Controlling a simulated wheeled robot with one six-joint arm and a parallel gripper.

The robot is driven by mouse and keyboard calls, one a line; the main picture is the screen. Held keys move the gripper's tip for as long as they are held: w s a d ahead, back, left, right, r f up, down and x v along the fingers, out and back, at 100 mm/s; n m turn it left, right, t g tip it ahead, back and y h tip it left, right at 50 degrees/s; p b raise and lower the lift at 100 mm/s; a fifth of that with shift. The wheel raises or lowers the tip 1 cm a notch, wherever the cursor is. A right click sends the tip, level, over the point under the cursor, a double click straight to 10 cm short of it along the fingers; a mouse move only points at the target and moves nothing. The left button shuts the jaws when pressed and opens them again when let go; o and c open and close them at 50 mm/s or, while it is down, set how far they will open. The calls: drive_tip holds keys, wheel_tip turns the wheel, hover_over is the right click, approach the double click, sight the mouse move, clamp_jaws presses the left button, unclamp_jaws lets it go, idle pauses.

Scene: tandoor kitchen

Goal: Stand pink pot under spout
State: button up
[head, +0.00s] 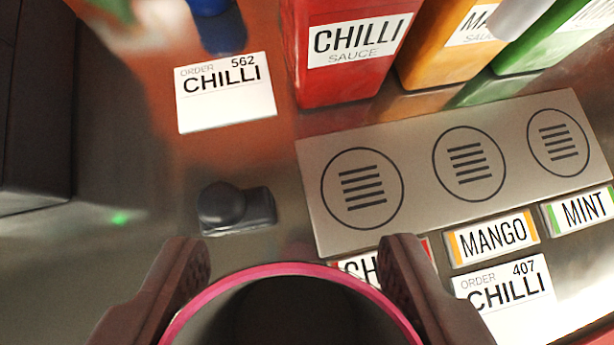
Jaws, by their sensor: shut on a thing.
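The pink pot (290,270) fills the bottom middle of the head view, its pink rim and dark inside seen from above. My gripper (292,262) is shut on the pot, with one dark finger on either side of the rim. A steel drip plate (316,170) with three ringed, slotted places lies ahead and to the right of the pot. Red chilli (345,75), orange mango (425,60) and green (550,40) sauce dispensers stand behind it. The spouts are not clearly seen; a blurred pale piece (525,14) shows at the top right.
An order card reading 562 chilli (225,115) lies left of the red dispenser. Another reading 407 chilli (505,300) is at lower right. Mango (493,238) and mint (580,210) labels line the plate's front. A dark knobbed object (235,208) sits left of the plate.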

drive_tip(key=shift+f, duration=4.95)
drive_tip(key=o, duration=0.9)
drive_tip(key=shift+f, duration=0.15)
drive_tip(key=shift+r, duration=0.2)
drive_tip(key=v, duration=1.2)
drive_tip(key=shift+s+d, duration=0.1)
